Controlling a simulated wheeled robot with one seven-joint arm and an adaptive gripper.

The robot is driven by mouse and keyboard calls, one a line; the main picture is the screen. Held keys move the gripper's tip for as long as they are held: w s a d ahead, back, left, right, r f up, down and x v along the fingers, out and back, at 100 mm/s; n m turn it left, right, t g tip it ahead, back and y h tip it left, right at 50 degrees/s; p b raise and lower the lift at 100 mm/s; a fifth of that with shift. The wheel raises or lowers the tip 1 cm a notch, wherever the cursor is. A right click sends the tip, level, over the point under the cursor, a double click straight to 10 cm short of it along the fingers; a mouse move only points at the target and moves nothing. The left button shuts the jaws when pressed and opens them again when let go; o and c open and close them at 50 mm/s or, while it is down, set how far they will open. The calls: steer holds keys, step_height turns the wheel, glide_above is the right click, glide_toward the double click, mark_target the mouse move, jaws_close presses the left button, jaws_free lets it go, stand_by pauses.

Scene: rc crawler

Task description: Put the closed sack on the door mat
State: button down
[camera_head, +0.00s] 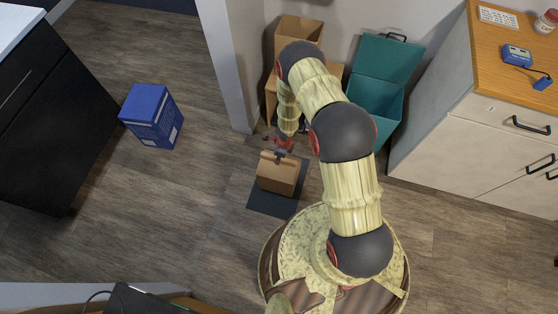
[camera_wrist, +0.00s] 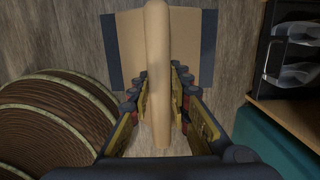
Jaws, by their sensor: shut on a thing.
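The closed sack (camera_head: 277,177) is a tan paper bag with a folded top. It is over the dark door mat (camera_head: 262,201) in the head view, and I cannot tell whether its base touches the mat. My gripper (camera_head: 280,153) is above the sack, shut on its folded top. In the wrist view the sack's rolled top (camera_wrist: 158,80) runs between the fingers of my gripper (camera_wrist: 160,108). Dark mat edges (camera_wrist: 122,50) show on both sides of the sack there.
A blue box (camera_head: 152,116) is on the floor at left. A wooden-topped cabinet (camera_head: 480,125) is at right. Floor left of the mat is clear.

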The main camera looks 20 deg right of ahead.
steer(key=shift+f, duration=0.85)
steer(key=shift+r, duration=0.1)
steer(key=c, duration=1.7)
jaws_free()
steer(key=shift+o, duration=0.2)
